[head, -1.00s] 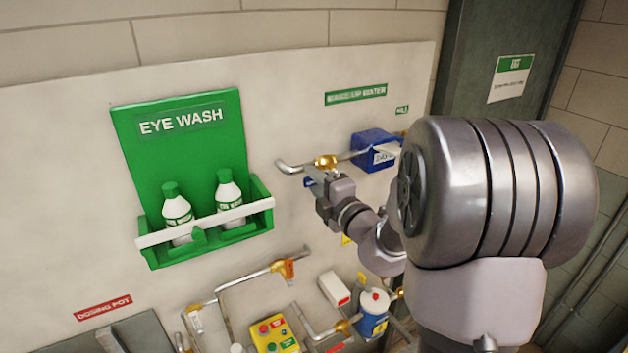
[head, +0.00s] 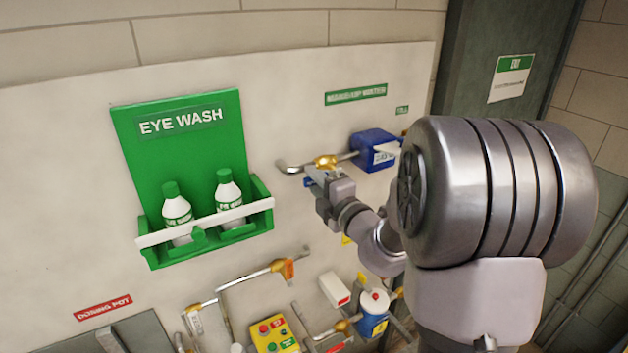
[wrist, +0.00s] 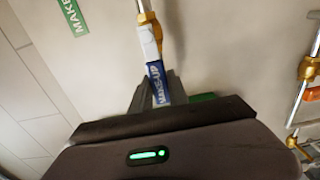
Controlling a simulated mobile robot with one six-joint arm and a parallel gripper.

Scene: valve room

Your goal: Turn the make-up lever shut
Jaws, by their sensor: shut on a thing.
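The make-up lever (wrist: 158,82) shows in the wrist view as a blue handle lettered MAKE-UP, with a white part above it at the brass valve (wrist: 147,20). My gripper (wrist: 160,97) is shut on the blue handle, with its jaws on either side of its lower part. In the head view the brass valve (head: 326,161) sits on a pipe below the green make-up water sign (head: 356,94). My gripper (head: 313,180) is just below the valve there, and a bit of the blue lever (head: 308,182) shows at the jaws. The rest of the lever is hidden.
A blue box (head: 374,152) is on the pipe to the right of the valve. The green eye wash station (head: 180,120) with two bottles is on the wall to the left. Lower pipes, a yellow button box (head: 273,334) and a blue-white container (head: 374,315) lie below.

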